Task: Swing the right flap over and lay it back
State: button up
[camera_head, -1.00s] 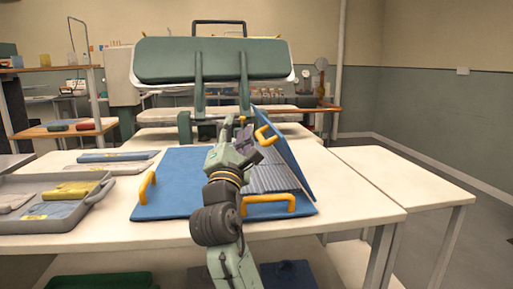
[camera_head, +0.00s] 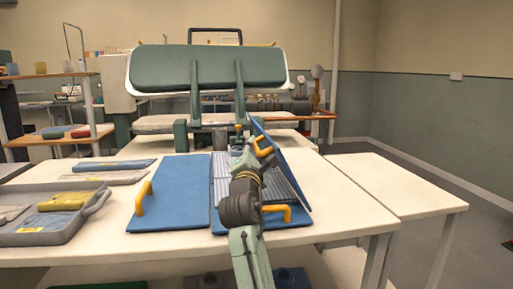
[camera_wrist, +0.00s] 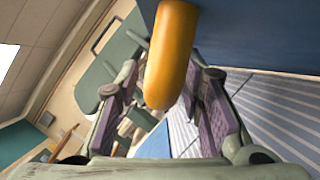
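The right flap (camera_head: 286,172) is a blue panel standing up steeply at the right of the folding board, with a yellow handle (camera_head: 263,145) on its upper part. Striped grey-blue cloth (camera_head: 221,172) lies beside and below it. My gripper (camera_head: 258,157) is at the flap's handle. In the wrist view the handle (camera_wrist: 172,50) lies between the two fingers of my gripper (camera_wrist: 165,85), with gaps on both sides, so the fingers are open around it. The left panel (camera_head: 175,190) lies flat with its own yellow handle (camera_head: 143,198). My arm hides part of the board's middle.
A front panel with a yellow handle (camera_head: 278,212) lies at the table's near side. A grey tray (camera_head: 75,225) with folded cloths stands at the left. A green press (camera_head: 190,64) stands behind. A bare white side table (camera_head: 390,185) is at the right.

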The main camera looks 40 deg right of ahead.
jog(key=shift+w+d, duration=0.1)
jog(key=shift+c, duration=0.2)
grip_shut()
dwell(0.7)
